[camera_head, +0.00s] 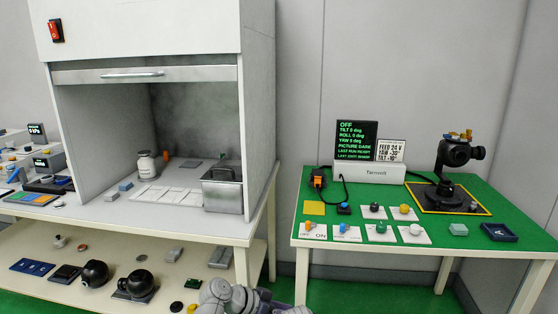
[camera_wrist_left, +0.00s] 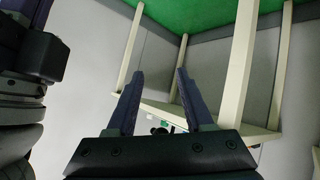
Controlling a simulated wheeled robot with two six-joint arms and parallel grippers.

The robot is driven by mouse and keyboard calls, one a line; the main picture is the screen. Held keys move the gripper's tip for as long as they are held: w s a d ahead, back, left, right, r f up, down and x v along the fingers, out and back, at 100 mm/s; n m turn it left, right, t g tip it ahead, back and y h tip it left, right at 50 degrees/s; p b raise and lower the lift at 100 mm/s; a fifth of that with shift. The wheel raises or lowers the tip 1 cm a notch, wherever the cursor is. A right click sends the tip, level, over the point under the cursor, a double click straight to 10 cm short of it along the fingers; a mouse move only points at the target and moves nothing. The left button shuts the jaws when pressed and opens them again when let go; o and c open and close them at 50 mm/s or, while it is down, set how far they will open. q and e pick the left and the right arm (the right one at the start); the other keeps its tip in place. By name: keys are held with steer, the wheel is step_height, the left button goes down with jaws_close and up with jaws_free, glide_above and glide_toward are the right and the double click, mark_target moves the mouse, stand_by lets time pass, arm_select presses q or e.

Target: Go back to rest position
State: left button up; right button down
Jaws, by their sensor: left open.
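My left gripper (camera_wrist_left: 160,72) shows in the left wrist view with its two dark fingers apart. Nothing is between them. Behind the fingers are pale table legs, a grey wall and a green surface at the top. Grey, rounded arm parts of mine show at the bottom middle of the head view, low in front of the tables; no gripper fingers can be made out there. Dark and grey parts fill the left edge of the left wrist view. My right gripper is not in view.
A green-topped table (camera_head: 480,236) stands at right with a gimbal camera (camera_head: 457,154), a display (camera_head: 357,141) and several knobs. At left, a white table carries a fume hood (camera_head: 258,110); its lower shelf (camera_head: 62,296) holds several parts. Green floor shows between the tables.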

arm_select(q)
steer(key=s+a+f+n+g+y, duration=0.2)
steer(key=s+a+f+n+y, duration=0.1)
steer(key=s+a+f+y, duration=0.25)
steer(key=s+a+f+n+g+y, duration=0.2)
steer(key=s+a+f+n+y, duration=0.15)
steer(key=s+y, duration=0.35)
step_height(320, 180, up, 28)
steer(key=s+p, duration=0.1)
steer(key=p, duration=2.7)
steer(key=shift+s+d+h, duration=0.15)
steer(key=shift+s+h, duration=0.05)
steer(key=shift+h, duration=0.25)
steer(key=shift+f+m, duration=0.15)
steer(key=shift+m, duration=0.1)
